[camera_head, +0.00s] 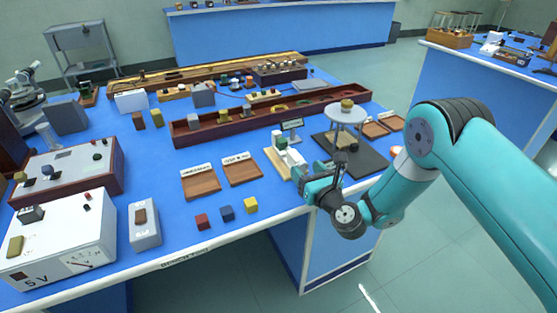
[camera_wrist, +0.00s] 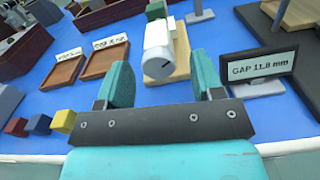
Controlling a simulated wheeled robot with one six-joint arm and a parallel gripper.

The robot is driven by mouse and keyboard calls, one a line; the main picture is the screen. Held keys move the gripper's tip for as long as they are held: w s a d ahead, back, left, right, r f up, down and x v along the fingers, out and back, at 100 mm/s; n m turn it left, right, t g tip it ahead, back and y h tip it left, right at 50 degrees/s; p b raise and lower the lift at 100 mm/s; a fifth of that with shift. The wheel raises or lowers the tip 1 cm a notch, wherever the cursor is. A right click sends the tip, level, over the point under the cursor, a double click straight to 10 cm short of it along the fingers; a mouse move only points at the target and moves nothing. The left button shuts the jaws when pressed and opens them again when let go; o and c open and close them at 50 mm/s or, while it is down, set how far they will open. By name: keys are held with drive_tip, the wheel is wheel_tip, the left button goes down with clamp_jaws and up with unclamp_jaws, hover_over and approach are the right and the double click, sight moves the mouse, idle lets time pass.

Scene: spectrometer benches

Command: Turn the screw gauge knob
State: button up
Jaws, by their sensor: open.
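The screw gauge (camera_wrist: 160,50) has a white cylindrical knob (camera_wrist: 159,66) with a dark mark on its end face, and it stands on a light wooden base (camera_wrist: 182,70). In the head view the gauge (camera_head: 291,159) is at the front edge of the blue bench, partly hidden by my gripper. My gripper (camera_wrist: 165,85) is open, with one teal finger on each side of the knob in the wrist picture. A gap shows between the knob and each finger. A small display (camera_wrist: 258,65) right of the gauge reads "GAP 11.8 mm".
Two labelled wooden trays (camera_head: 202,189) lie left of the gauge. Red (camera_head: 202,221), blue (camera_head: 227,213) and yellow (camera_head: 250,205) cubes sit near the bench edge. A round-topped stand (camera_head: 346,115) on a dark base is at the right. A long dark red wooden box (camera_head: 230,129) runs behind.

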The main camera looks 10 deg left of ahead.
drive_tip(key=shift+w+a, duration=0.2)
drive_tip(key=shift+w, duration=0.2)
drive_tip(key=shift+a, duration=0.1)
drive_tip(key=shift+a, duration=0.1)
drive_tip(key=c, duration=0.9)
drive_tip(key=shift+n, duration=0.3)
drive_tip(key=n+b, duration=0.2)
drive_tip(key=n, duration=0.3)
drive_tip(key=shift+f, duration=0.15)
drive_tip(key=n+b, duration=0.3)
drive_tip(key=n, duration=0.3)
drive_tip(key=shift+s+n, duration=0.1)
drive_tip(key=shift+n, duration=0.3)
